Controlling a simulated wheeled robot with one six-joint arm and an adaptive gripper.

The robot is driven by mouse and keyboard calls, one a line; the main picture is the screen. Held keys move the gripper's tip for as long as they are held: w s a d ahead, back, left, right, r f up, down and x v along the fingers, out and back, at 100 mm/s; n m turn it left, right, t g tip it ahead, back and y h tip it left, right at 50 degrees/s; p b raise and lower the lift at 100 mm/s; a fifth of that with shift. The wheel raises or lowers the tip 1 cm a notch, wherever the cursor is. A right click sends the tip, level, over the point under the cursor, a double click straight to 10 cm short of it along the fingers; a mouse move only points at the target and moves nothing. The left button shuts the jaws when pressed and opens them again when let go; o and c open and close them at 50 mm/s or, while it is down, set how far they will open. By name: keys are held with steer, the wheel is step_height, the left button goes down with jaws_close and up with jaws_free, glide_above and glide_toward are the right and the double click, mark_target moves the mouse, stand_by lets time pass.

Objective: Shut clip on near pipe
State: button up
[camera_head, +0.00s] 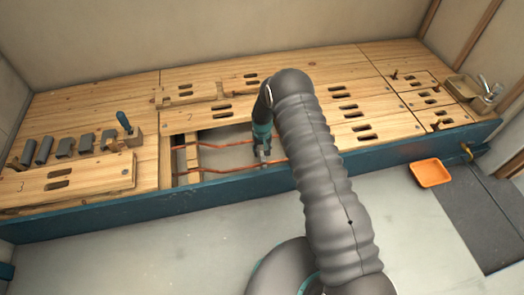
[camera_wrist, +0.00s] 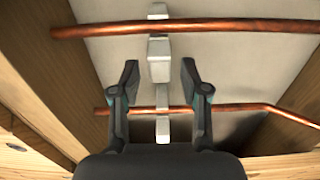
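Two copper pipes cross the opening in the bench: the near pipe (camera_head: 225,169) and the far pipe (camera_head: 225,145). In the wrist view one pipe (camera_wrist: 230,26) crosses the top and another (camera_wrist: 225,107) crosses lower, bending at right. A pale clip (camera_wrist: 159,48) shows at the upper pipe, with pale parts on both sides of it. A second pale clip (camera_wrist: 163,130) shows at the lower pipe, between my fingers' bases. I cannot tell whether either clip is shut. My gripper (camera_wrist: 160,75) is open and empty, its fingertips on either side of the pale strip between the pipes.
Wooden panels (camera_head: 90,95) with slots surround the opening, and a beam stands close at left in the wrist view (camera_wrist: 95,80). An orange tray (camera_head: 431,173) lies at right beyond the blue front rail (camera_head: 200,193).

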jaws_close()
